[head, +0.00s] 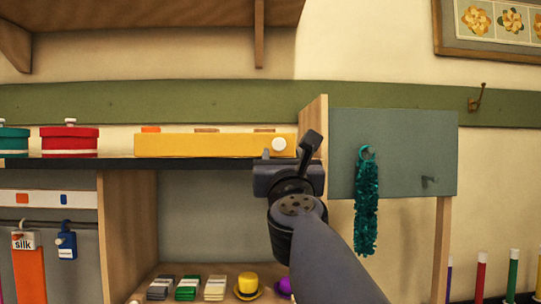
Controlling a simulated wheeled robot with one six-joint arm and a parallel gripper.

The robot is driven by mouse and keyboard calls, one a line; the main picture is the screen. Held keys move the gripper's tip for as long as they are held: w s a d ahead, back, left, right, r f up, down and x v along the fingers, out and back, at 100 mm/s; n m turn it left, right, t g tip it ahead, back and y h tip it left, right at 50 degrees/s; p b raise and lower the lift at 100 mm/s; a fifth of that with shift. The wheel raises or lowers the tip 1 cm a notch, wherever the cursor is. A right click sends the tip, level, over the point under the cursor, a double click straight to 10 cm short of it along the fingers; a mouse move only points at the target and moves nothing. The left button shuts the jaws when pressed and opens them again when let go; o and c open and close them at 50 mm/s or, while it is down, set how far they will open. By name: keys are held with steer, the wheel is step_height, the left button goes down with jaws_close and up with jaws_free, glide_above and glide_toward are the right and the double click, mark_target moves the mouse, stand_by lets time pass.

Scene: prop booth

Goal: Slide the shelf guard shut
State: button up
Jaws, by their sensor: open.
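The shelf guard appears to be the long yellow panel (205,145) standing along the front of the black shelf in the head view. A round white knob (279,144) sits at its right end. The panel covers the right part of the shelf, and its right end is close to the wooden side board. My gripper (288,152) is open and empty, just below and right of the knob in the picture. Its jaws hide part of the panel's lower right corner. I cannot tell whether a finger touches the knob.
A red round box (69,142) and a teal one (12,140) stand left of the panel. The wooden side board (314,118) rises at the right. A grey-green board (400,135) carries a teal tinsel strip (367,200). Small stacks and a yellow hat (248,284) sit below.

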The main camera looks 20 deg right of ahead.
mark_target(275, 147)
steer(key=v, duration=0.6)
steer(key=shift+b, duration=0.3)
steer(key=p+x, duration=0.2)
steer(key=x, duration=0.8)
steer(key=shift+w+d+r, duration=0.1)
steer(key=shift+w+r, duration=0.05)
steer(key=shift+w, duration=0.2)
steer(key=shift+w+a, duration=0.15)
steer(key=shift+a, duration=0.55)
steer(key=shift+d, duration=0.25)
steer(key=shift+a, duration=0.15)
steer(key=shift+a, duration=0.1)
